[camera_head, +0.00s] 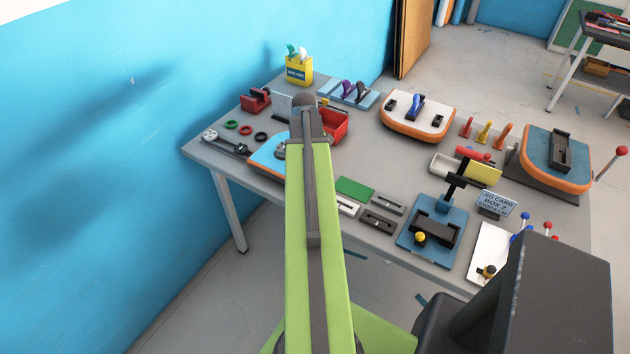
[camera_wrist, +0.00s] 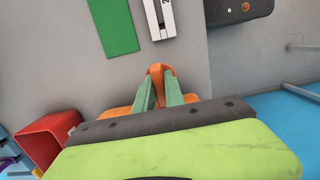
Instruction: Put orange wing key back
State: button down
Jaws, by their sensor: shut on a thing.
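My gripper (camera_wrist: 159,84) shows in the wrist view with its two green fingers shut on an orange piece, which looks like the orange wing key (camera_wrist: 158,71). The piece's tip shows between the fingers; the rest is hidden. In the head view my arm hides the fingers and the key. A yellow box (camera_head: 299,72) with a label and green and white keys stands at the back of the table. A blue rack (camera_head: 366,101) beside it holds purple keys.
A red bin (camera_head: 335,124) stands beside my arm. A blue board with an orange edge (camera_head: 266,157) is partly behind my arm. A white board with a blue key (camera_head: 391,109) is to the right. A green plate (camera_wrist: 113,25) lies flat on the table.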

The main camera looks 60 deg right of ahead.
jog(key=shift+f+b, duration=2.15)
jog(key=shift+f, duration=0.05)
jog(key=c, duration=1.4)
grip_release()
jog(key=shift+r, duration=0.1)
jog(key=r+p, duration=0.4)
jog(key=w+r+p, duration=0.1)
jog(key=r+p, duration=0.7)
jog(key=shift+w+r+p, duration=0.2)
jog(key=shift+r+p, duration=0.05)
jog(key=shift+p, duration=0.1)
jog(key=shift+f, duration=0.15)
